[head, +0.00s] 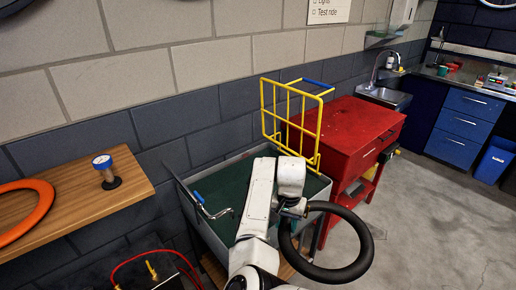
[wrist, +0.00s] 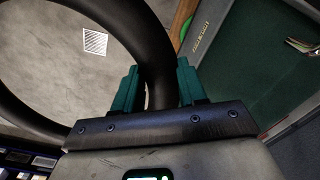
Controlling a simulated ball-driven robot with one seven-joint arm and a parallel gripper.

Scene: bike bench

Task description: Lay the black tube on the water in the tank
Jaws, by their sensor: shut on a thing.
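The black tube (head: 364,238) is a thick ring. It hangs off the right side of the tank, above the floor, in the head view. My gripper (head: 297,208) is shut on one side of the ring. In the wrist view the teal fingers of my gripper (wrist: 158,88) stand on both sides of the black tube (wrist: 148,40). The tank (head: 181,199) is a grey open box with dark green inside, behind and left of my gripper. Its dark green inside also shows at the right of the wrist view (wrist: 245,60). My arm hides part of the tank.
A yellow rack (head: 264,110) stands at the tank's back right corner, beside a red cabinet (head: 345,122). A metal crank with a blue end (head: 213,212) sits at the tank's left. A wooden shelf (head: 75,192) holds an orange ring (head: 44,208) and a small gauge (head: 104,168).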

